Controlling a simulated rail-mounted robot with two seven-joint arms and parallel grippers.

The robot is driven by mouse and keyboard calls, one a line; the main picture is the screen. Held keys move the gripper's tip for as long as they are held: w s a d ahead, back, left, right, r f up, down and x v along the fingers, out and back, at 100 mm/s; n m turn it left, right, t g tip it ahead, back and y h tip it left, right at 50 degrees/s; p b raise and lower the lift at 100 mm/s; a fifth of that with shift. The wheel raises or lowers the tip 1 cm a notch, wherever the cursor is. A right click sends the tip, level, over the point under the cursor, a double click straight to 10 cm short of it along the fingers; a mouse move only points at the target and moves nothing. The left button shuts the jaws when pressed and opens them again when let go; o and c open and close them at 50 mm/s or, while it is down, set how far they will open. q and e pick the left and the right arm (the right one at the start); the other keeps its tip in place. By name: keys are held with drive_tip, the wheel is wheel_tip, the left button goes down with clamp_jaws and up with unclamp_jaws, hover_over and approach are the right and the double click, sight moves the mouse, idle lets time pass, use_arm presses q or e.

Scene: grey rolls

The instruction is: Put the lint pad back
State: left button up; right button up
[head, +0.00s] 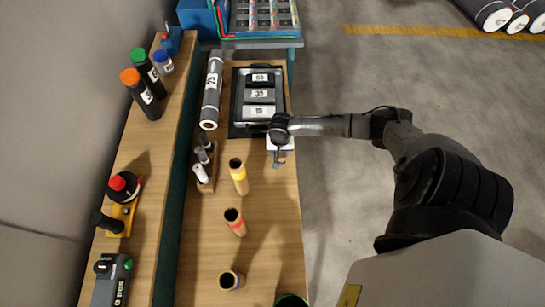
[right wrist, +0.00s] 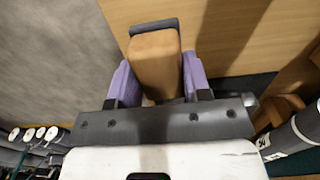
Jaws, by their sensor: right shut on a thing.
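The lint pad, a tan block with a dark grey end (right wrist: 155,58), is between the two purple fingers of my right gripper (right wrist: 158,82) in the right wrist view. The fingers press on its two long sides. In the head view my right gripper (head: 279,152) is over the right edge of the wooden bench, just below the lower right corner of the black tray. Only a small grey piece of the pad shows there, mostly hidden by the wrist. Whether the pad touches the bench cannot be told. My left gripper is not in view.
The black tray (head: 236,128) holds numbered grey blocks. Left of it lie a grey roll (head: 212,88) and a small wooden rack (head: 207,186). A yellow-banded tube (head: 238,177) and other tubes stand lower on the bench (head: 270,215). Bottles stand on the left shelf.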

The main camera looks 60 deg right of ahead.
drive_tip(key=w+f, duration=0.1)
drive_tip(key=w, duration=0.1)
drive_tip(key=shift+w+a+f, duration=0.2)
drive_tip(key=shift+w+f, duration=0.15)
drive_tip(key=shift+w, duration=0.05)
drive_tip(key=shift+f+b, duration=0.45)
drive_tip(key=shift+f, duration=1.55)
drive_tip(key=o, duration=0.8)
drive_tip(key=shift+o, duration=0.2)
